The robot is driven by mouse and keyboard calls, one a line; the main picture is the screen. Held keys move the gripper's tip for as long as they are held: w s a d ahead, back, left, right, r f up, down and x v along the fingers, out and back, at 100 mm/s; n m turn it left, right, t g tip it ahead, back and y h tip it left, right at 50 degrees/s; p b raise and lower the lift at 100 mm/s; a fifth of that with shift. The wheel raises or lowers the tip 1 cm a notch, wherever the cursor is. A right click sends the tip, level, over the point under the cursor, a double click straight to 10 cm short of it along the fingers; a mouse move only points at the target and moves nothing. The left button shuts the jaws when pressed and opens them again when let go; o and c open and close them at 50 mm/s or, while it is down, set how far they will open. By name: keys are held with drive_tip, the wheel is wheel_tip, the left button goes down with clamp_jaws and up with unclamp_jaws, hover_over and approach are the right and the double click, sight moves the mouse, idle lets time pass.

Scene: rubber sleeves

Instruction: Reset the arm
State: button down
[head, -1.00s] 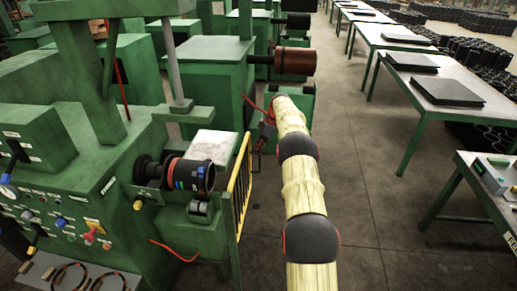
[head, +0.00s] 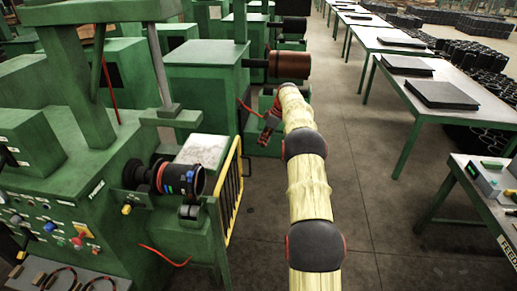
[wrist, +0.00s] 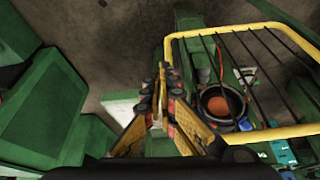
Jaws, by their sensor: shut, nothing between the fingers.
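My arm, in a pale yellow cover with dark joints (head: 305,143), reaches forward along the middle of the head view. My gripper (head: 267,132) is at its far end, small and partly hidden by the arm, in front of a green machine. In the wrist view, my gripper (wrist: 162,72) has its yellow and black fingers together, with nothing between them. A barred yellow guard (wrist: 183,38) is just right of the fingers in that view. It also shows in the head view (head: 229,190), left of my arm.
A green machine (head: 75,165) with a control panel and a black roller (head: 182,179) stands at left. More machines stand behind, one with a brown roller (head: 290,65). Tables (head: 400,110) with dark slabs line the right. Open floor (head: 375,205) lies between.

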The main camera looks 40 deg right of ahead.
drive_tip(key=shift+v, duration=1.4)
drive_tip(key=shift+w+a, duration=0.1)
